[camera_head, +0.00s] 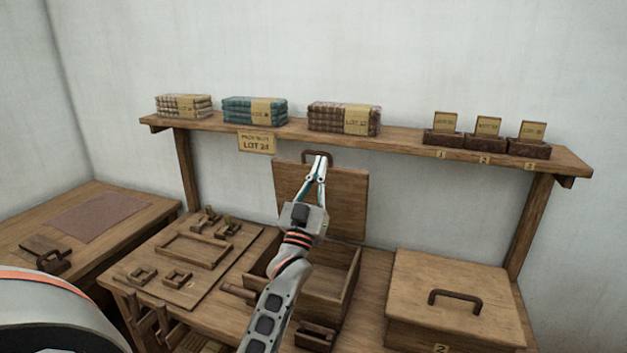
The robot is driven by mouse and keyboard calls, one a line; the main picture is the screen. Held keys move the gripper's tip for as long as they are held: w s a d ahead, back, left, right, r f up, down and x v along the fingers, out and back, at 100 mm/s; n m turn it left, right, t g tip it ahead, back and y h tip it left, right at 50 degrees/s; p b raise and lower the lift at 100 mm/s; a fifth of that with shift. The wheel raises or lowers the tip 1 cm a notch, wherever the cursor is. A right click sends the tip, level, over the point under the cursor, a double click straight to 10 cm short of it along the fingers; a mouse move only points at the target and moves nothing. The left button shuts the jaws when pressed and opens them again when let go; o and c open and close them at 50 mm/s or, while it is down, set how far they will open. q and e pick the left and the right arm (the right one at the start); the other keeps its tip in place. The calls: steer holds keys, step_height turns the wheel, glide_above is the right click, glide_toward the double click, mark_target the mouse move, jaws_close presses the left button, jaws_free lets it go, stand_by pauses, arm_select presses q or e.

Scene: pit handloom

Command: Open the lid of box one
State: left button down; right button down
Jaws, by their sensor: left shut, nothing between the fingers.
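A wooden box (345,285) stands open in the middle of the bench; its number is not visible, so I cannot confirm that it is box one. Its square lid (350,195) stands nearly upright at the back of the box, with a dark handle (307,154) at its top edge. My left gripper (319,158) is shut and empty. Its fingertips overlap the handle in the picture; I cannot tell whether they touch it. My left arm crosses in front of the box and hides part of the lid and the inside. My right gripper is not in view.
A closed box marked 2 (420,275) stands to the right. A wooden board (150,258) with small frames lies to the left. A shelf (410,140) behind carries cloth stacks (254,110) and small labelled holders (487,137). A side table (60,250) is far left.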

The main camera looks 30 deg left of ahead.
mark_target(327, 155)
arm_select(q)
steer(key=shift+w+a+f, duration=0.1)
steer(key=shift+w+a, duration=0.15)
steer(key=shift+w, duration=0.75)
steer(key=shift+g, duration=0.6)
steer(key=w+p, duration=0.1)
steer(key=w+r+p, duration=0.1)
steer(key=w+a+p, duration=0.1)
steer(key=w, duration=0.1)
steer(key=shift+r, duration=0.2)
steer(key=w, duration=0.1)
steer(key=w+b, duration=0.1)
steer(key=w+a+f, duration=0.1)
steer(key=w, duration=0.1)
steer(key=shift+w+b, duration=0.1)
steer(key=shift+b, duration=0.3)
